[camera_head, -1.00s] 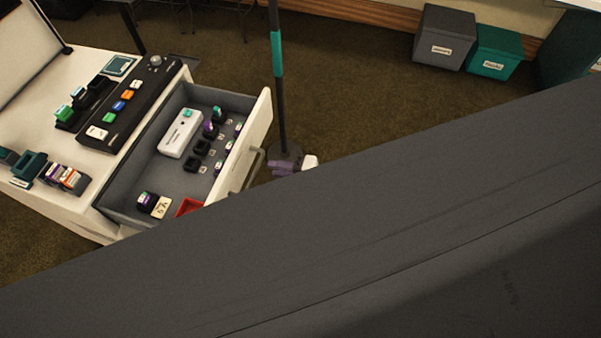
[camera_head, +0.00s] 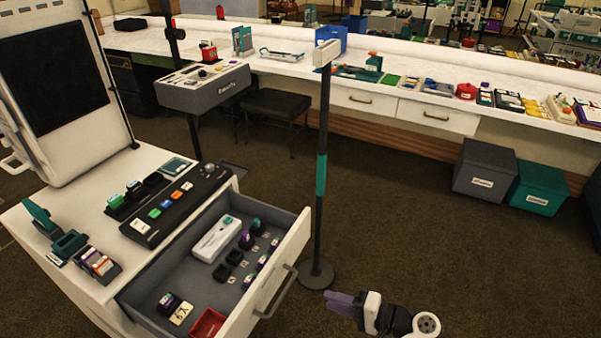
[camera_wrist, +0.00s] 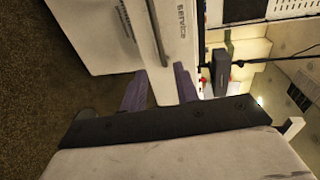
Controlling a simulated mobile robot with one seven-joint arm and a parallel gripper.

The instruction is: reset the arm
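My gripper (camera_head: 341,304) is at the bottom centre of the head view, with purple fingers pointing left toward the open drawer. It is in front of the drawer's handle and near the base of the dark post. In the wrist view its two purple fingers stand apart (camera_wrist: 160,72) with nothing held between them. Beyond them is the white drawer unit (camera_wrist: 95,35), with a handle and the word "service" on its face.
The open drawer (camera_head: 295,243) holds a white device, several small dark pieces and a red tray. A dark post with a teal band (camera_head: 321,175) stands beside it. Two bins, grey (camera_head: 484,170) and teal (camera_head: 539,188), sit by the long counter (camera_head: 420,82). Floor between is clear.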

